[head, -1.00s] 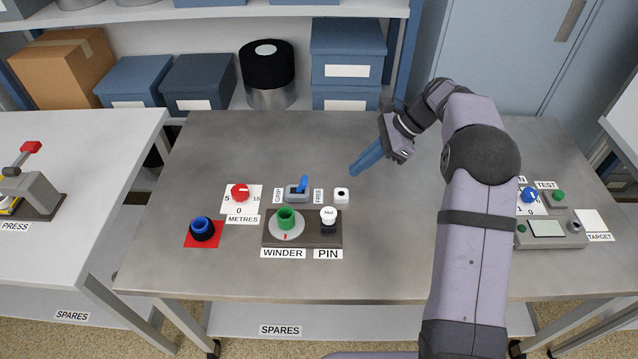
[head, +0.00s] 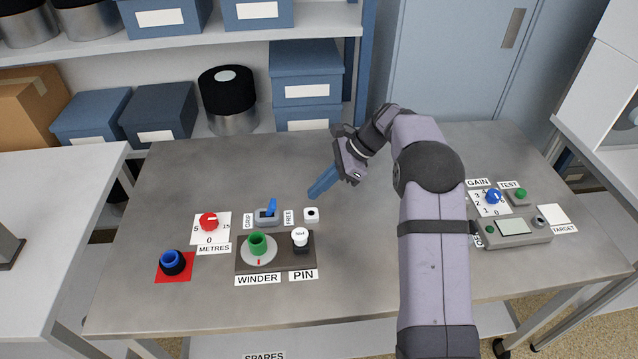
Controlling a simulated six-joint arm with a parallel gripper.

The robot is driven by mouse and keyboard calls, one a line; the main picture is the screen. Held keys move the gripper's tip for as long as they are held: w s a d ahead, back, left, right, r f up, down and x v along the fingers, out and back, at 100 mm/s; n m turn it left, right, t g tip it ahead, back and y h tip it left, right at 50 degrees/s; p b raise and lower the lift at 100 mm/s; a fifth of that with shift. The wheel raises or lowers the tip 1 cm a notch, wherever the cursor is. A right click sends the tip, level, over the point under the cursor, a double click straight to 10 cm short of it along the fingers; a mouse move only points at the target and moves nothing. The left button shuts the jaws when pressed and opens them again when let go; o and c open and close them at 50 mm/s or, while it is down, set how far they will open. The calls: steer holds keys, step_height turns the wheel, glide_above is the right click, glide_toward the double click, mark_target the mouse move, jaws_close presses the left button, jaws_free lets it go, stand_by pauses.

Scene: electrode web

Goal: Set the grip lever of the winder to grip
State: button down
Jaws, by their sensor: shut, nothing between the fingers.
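The winder (head: 303,262) is a dark plate on the table with a green core on a grey disc (head: 258,244) and a white-topped pin (head: 300,240). Behind it stands the grip lever (head: 271,207), a blue handle on a small grey base. The GRIP label (head: 248,217) is on its left and the FREE label (head: 288,217) on its right. The handle leans slightly right, toward FREE. My gripper (head: 313,194), with blue fingers, is shut and empty. It points down and left, to the right of the lever and apart from it.
A small white block with a black dot (head: 311,215) sits right of the FREE label. A red METRES dial (head: 208,222) and a blue-topped black ring (head: 172,262) are at left. A control box (head: 515,231) is at right. The table behind the lever is clear.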

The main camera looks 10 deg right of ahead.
mark_target(271, 211)
steer(key=p+x, duration=0.1)
steer(key=x, duration=0.5)
steer(key=shift+a+f, duration=0.1)
steer(key=a, duration=0.1)
steer(key=a+p, duration=0.1)
steer(key=shift+a+r+p, duration=0.3)
steer(key=shift+a+r, duration=0.05)
steer(key=shift+a, duration=0.05)
steer(key=shift+a+r, duration=0.15)
steer(key=shift+a, duration=0.45)
steer(key=shift+r+p, duration=0.1)
steer(key=shift+p, duration=0.25)
